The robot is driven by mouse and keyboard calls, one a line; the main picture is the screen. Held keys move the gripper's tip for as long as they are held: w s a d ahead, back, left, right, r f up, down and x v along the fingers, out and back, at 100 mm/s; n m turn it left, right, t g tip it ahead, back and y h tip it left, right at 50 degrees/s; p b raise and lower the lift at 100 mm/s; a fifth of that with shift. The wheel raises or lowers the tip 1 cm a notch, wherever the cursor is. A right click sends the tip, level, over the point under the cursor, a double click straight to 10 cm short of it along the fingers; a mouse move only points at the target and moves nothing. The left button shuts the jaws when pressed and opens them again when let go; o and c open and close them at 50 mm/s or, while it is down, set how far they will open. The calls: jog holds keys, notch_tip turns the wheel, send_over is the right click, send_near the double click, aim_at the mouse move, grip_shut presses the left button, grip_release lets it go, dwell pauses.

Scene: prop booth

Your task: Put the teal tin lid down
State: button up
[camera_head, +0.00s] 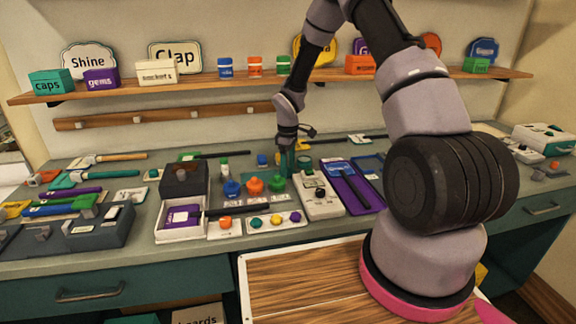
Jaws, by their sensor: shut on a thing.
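My gripper (287,146) is over the middle of the counter, small and far off in the head view, pointing down. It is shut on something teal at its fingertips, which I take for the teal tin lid. A teal upright cylinder (286,164) shows directly below the fingers. It looks like a tin, and I cannot tell where lid and tin part or whether they touch. The fingers hide most of the lid.
Close by stand a blue (232,188), an orange (254,185) and a green knob (277,183). A dark box (185,178) is to the left, a grey device (318,197) and a purple tray (347,187) to the right. A shelf (200,88) runs behind.

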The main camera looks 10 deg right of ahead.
jog(key=o, duration=1.2)
jog(key=s+d+r+m+t, duration=0.1)
jog(key=s+r, duration=0.1)
jog(key=r, duration=1)
jog(key=s+d+r+m, duration=0.1)
jog(key=s+r+m, duration=0.1)
jog(key=r, duration=0.9)
jog(key=s+d+r+m+t, duration=0.1)
jog(key=s+r+m+t, duration=0.1)
jog(key=s+r+m, duration=0.2)
jog(key=s+d+r+m+t+y, duration=0.1)
jog(key=s+r+m, duration=0.3)
jog(key=s+r, duration=0.4)
jog(key=s+d+r+m+t+y, duration=0.1)
jog(key=s+r+m+t, duration=0.2)
jog(key=s, duration=1.1)
jog(key=shift+d+r+m, duration=0.15)
jog(key=shift+r+m, duration=0.2)
jog(key=shift+r, duration=0.5)
jog(key=shift+d+r+m, duration=0.15)
jog(key=shift+r+m, duration=0.2)
jog(key=shift+r, duration=0.45)
